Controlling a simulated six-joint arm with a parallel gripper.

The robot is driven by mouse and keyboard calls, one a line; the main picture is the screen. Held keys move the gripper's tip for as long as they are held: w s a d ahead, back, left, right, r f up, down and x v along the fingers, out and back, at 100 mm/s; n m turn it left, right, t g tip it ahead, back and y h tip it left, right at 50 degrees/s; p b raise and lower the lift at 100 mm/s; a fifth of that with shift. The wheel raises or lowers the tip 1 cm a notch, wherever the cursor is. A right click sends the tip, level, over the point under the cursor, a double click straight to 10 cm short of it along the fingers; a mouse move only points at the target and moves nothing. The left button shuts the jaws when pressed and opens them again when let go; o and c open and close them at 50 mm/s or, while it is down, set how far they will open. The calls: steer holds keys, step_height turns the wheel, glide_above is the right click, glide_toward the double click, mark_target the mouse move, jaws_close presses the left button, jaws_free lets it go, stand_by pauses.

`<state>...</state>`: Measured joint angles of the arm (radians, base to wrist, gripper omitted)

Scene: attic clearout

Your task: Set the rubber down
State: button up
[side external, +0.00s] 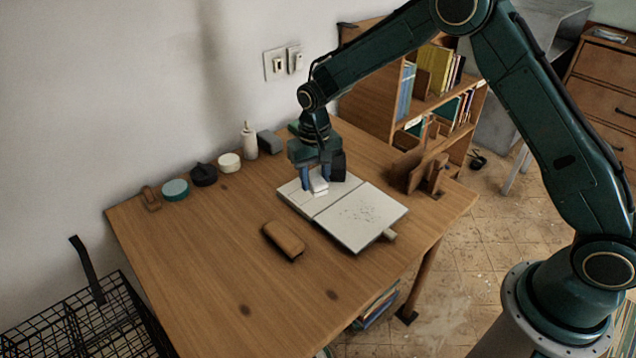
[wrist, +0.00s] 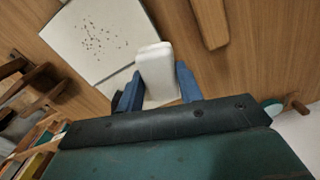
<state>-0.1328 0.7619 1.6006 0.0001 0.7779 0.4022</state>
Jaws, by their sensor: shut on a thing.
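The rubber (side external: 319,186) is a small white block with rounded edges. My gripper (side external: 317,187) is shut on it, with a blue finger on either side, over the left page of an open sketchbook (side external: 358,221). In the wrist view the rubber (wrist: 157,72) sits between the blue fingers (wrist: 155,92) and sticks out past their tips. The book's other page (wrist: 95,35) carries a scatter of dark specks. I cannot tell whether the rubber touches the page.
A brown wooden block (side external: 284,240) lies left of the book on the wooden table (side external: 215,265). Small pots (side external: 175,190) and a white bottle (side external: 249,140) line the wall side. A wooden stand (side external: 428,173) is to the right. The table's front left is clear.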

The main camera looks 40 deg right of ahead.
steer(key=s+a+r+n, duration=0.2)
steer(key=s+a+r, duration=0.3)
steer(key=s+a, duration=0.25)
step_height(320, 180, up, 2)
steer(key=r+n, duration=0.1)
glide_above(329, 289)
steer(key=shift+f, duration=0.25)
steer(key=shift+f, duration=0.1)
step_height(329, 289, down, 16)
steer(key=shift+f, duration=0.1)
steer(key=shift+f, duration=1.8)
steer(key=shift+f, duration=0.15)
